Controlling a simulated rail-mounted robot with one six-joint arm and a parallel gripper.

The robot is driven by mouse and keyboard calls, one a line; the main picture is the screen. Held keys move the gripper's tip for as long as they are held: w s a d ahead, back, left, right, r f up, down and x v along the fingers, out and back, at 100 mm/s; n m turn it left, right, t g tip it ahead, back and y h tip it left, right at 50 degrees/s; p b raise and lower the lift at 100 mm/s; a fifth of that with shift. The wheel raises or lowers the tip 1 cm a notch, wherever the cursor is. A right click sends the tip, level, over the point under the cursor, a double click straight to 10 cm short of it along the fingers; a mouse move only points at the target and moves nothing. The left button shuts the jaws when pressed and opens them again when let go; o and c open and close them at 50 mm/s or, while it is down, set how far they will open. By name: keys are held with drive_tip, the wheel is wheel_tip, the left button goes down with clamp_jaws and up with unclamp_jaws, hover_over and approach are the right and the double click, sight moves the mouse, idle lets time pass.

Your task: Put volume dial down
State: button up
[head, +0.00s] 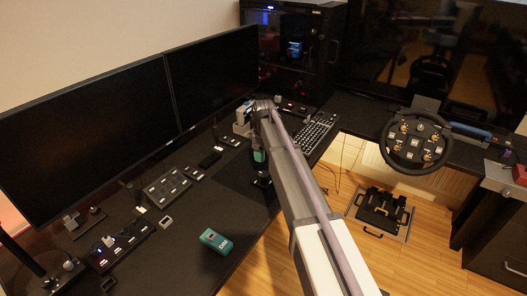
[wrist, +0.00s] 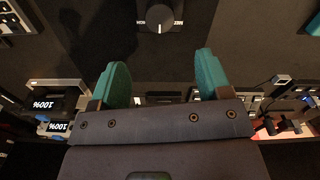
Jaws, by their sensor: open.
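The volume dial (wrist: 160,17) is a round black knob with a white pointer mark, at the top middle of the wrist view. The mark points toward the bottom of the picture, and small white lettering stands on both sides of the knob. My gripper (wrist: 160,78) has two teal fingers, spread apart with nothing between them. The dial lies beyond the fingertips, roughly centred on the gap, and is not touched in this view. In the head view my gripper (head: 260,157) is over the desk, partly hidden by my arm. I cannot clearly make out the dial there.
Two monitors (head: 85,120) stand along the back of the black desk (head: 175,225). A button box (head: 167,187), a teal device (head: 216,240) and a keyboard (head: 312,133) lie on it. A racing wheel (head: 416,140) is at right. The front desk area is mostly clear.

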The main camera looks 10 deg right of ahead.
drive_tip(key=s+r+m+p, duration=0.1)
drive_tip(key=s+m, duration=1)
drive_tip(key=s, duration=2.2)
drive_tip(key=shift+s+a+r, duration=0.15)
drive_tip(key=shift+s+r, duration=0.1)
drive_tip(key=shift+r, duration=0.05)
drive_tip(key=shift+c, duration=0.5)
